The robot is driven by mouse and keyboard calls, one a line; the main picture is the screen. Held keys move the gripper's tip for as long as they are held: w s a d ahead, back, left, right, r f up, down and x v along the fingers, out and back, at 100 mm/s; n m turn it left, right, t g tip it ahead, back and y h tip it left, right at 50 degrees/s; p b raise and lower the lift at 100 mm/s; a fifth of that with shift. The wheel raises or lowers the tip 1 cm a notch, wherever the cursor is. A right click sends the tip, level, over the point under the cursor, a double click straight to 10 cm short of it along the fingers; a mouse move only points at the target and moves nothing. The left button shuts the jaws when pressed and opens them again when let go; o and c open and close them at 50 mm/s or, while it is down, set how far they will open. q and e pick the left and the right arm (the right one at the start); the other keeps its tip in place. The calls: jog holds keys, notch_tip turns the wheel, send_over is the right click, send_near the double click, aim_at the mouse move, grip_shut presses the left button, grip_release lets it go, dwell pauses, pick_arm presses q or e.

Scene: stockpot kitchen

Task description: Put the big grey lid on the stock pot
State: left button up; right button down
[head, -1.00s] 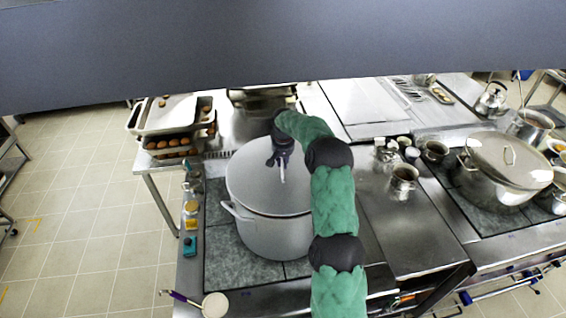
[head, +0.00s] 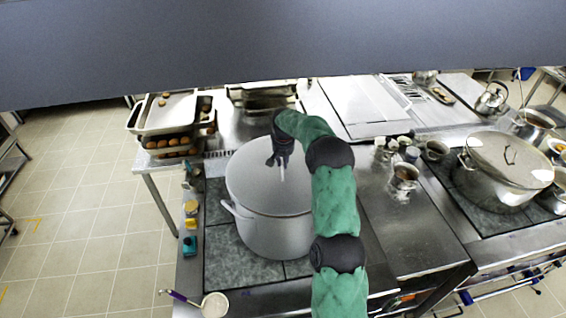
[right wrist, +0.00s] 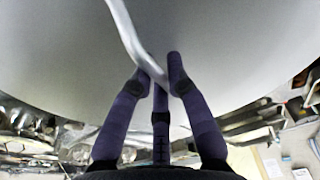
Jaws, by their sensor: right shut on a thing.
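The big grey lid (head: 258,185) lies over the top of the stock pot (head: 275,238), which stands on the dark hob in the middle of the head view. From here the lid appears to cover the mouth; whether its rim is fully seated I cannot tell. My right gripper (head: 281,160) is above the lid, its fingers shut on the lid's handle. In the right wrist view the right gripper (right wrist: 158,80) has its fingers around the pale handle bar (right wrist: 133,35), with the grey lid (right wrist: 220,50) filling the background. My left gripper is not in view.
A second, shiny lidded pot (head: 505,175) stands on the right hob. Small pots and jars stand on the counter between. Trays of food (head: 168,125) are stacked at the back left. A ladle (head: 213,304) lies at the front edge.

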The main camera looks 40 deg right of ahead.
jog(key=shift+f+b, duration=0.35)
jog(key=shift+b, duration=0.1)
dwell(0.6)
dwell(0.4)
jog(key=c, duration=1.2)
grip_release()
jog(key=shift+o, duration=0.3)
jog(key=shift+f, duration=0.15)
notch_tip(320, 180, up, 12)
jog(key=s+a, duration=0.1)
jog(key=shift+s, duration=0.25)
